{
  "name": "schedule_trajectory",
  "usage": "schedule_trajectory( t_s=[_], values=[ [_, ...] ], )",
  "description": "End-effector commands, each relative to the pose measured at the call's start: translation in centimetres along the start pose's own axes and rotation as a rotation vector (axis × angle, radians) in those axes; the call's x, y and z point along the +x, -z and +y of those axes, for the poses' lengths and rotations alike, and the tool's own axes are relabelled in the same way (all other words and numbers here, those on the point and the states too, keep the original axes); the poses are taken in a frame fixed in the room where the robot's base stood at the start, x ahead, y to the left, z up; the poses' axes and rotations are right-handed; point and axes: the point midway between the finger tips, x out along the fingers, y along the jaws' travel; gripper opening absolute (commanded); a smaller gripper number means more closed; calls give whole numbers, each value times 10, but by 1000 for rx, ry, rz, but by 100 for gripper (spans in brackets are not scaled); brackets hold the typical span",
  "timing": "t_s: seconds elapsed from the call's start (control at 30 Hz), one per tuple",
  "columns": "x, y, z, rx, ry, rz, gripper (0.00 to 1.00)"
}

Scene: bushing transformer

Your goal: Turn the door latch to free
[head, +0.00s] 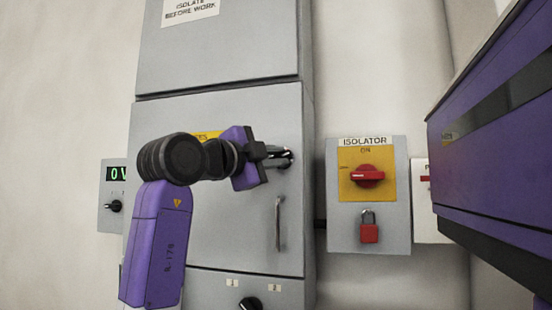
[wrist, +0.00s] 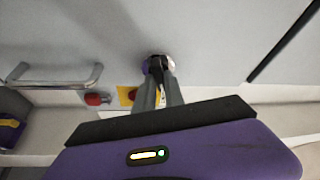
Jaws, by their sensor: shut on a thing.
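The door latch (head: 286,154) is a small dark piece with a pale round base, near the right edge of the grey cabinet door (head: 225,240). In the wrist view the latch (wrist: 157,64) shows between the fingertips. My gripper (head: 277,156) reaches it from the left in the head view and is shut on it. In the wrist view my gripper's fingers (wrist: 158,88) run up to the door face and close around the latch. The fingers hide part of the latch, so its exact turn angle is hard to tell.
A vertical bar handle (head: 279,223) sits below the latch. To the right are the isolator box (head: 340,225) with a red rotary handle (head: 368,176) and a red padlock (head: 369,234). A meter (head: 117,174) reading 0 V is at left. A black knob (head: 250,303) is below the door.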

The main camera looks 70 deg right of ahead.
Motion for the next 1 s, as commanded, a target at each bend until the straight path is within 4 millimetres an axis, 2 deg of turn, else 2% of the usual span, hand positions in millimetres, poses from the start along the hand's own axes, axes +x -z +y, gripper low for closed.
schedule_trajectory(
  t_s=[0.43,1.0],
  values=[
    [0,0,-1,257,-108,0,0],
    [0,0,0,317,-133,0,0]
  ],
)
